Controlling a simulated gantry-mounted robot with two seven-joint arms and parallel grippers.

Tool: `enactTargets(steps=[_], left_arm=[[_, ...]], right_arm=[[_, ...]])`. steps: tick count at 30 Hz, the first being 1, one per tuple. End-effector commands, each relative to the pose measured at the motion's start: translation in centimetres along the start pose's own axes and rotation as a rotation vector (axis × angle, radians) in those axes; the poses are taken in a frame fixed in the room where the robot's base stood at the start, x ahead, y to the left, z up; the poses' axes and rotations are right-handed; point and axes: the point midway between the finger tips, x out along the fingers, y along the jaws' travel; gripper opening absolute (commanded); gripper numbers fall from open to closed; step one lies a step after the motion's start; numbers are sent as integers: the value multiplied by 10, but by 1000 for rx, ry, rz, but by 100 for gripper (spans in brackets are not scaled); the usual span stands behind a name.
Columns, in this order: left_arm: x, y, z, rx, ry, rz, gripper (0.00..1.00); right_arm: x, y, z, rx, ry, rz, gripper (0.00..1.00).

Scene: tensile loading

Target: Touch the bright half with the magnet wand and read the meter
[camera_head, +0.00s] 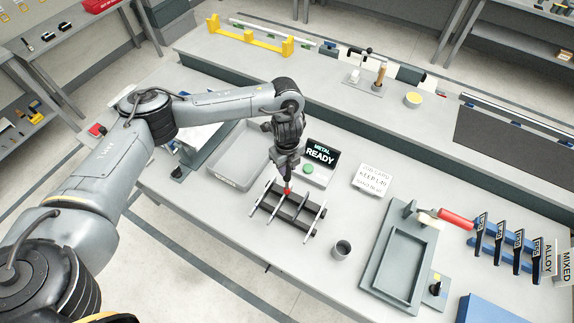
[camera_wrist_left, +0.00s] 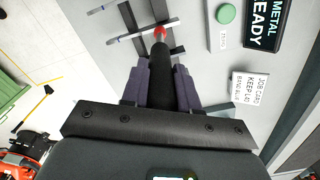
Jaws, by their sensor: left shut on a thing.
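My left gripper (camera_head: 287,168) is shut on the black magnet wand (camera_wrist_left: 165,82), which points down with its red tip (camera_head: 287,190). Three thin metal rods lie across a dark rack (camera_head: 298,213) on the bench: a left one (camera_head: 262,199), a middle one (camera_head: 284,209) and a right one (camera_head: 315,222). The wand tip is over the rack, close to a rod (camera_wrist_left: 142,34) in the left wrist view; I cannot tell whether they touch. The meter (camera_head: 321,153) behind the rack reads "METAL READY". My right gripper is not in view.
A green button (camera_head: 308,169) sits beside the meter. A job card (camera_head: 372,179) stands to its right. A grey tray (camera_head: 240,178) is left of the rack, a small dark cup (camera_head: 342,248) right of it. A grey fixture (camera_head: 367,282) and labelled blue racks (camera_head: 506,252) fill the right.

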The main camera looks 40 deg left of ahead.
Motion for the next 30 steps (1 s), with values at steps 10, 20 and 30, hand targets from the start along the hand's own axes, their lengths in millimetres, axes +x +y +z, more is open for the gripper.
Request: enactTargets(steps=[10, 20, 30], left_arm=[[3, 0, 0, 0, 0, 0, 0], [7, 0, 0, 0, 0, -1, 0], [10, 0, 0, 0, 0, -1, 0]], right_arm=[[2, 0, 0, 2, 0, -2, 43], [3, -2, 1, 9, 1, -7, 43], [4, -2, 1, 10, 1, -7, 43]])
